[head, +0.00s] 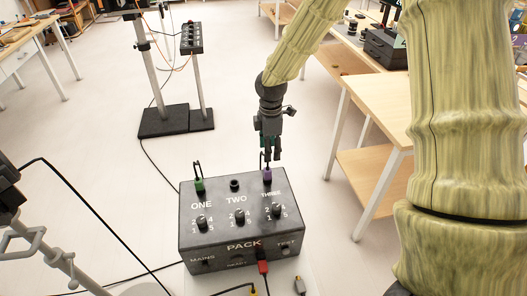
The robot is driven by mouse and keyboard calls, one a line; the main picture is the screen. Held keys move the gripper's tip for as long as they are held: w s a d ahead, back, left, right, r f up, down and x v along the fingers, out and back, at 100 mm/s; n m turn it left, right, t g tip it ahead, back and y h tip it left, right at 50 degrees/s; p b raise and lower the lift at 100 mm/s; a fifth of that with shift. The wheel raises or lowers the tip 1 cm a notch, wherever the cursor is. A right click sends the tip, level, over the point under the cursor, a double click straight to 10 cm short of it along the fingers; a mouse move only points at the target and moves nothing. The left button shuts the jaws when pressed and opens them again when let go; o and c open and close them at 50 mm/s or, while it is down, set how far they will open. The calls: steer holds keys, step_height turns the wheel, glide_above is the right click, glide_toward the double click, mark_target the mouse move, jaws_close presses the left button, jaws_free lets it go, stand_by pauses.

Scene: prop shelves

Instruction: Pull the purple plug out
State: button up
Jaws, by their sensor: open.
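A purple plug (267,175) stands in the top of a dark grey box (224,262) marked PACK, at the socket labelled THREE. A thin dark loop rises from the plug. My gripper (267,160) points down right above the purple plug, with its fingertips close to the loop. It is open; whether the fingers touch the loop is too small to tell. A green plug (199,186) with a similar loop stands at ONE. The socket at TWO (235,185) is without a coloured plug.
A red plug (263,267) with a cable is in the box's front. Stands with dark bases (164,121) are behind left. A wooden table (372,97) is on the right. A metal stand (62,262) and black cables are at the left. White floor lies between.

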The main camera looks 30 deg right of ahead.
mark_target(268, 169)
steer(key=shift+w+f, duration=0.25)
steer(key=shift+f, duration=0.25)
steer(key=shift+s+a+f, duration=0.1)
steer(key=shift+f, duration=0.3)
steer(key=shift+f+p, duration=0.65)
steer(key=shift+f, duration=4.15)
jaws_close()
steer(key=shift+r+p, duration=0.55)
steer(key=shift+p, duration=0.4)
steer(key=shift+r+p, duration=0.45)
steer(key=shift+p, duration=0.05)
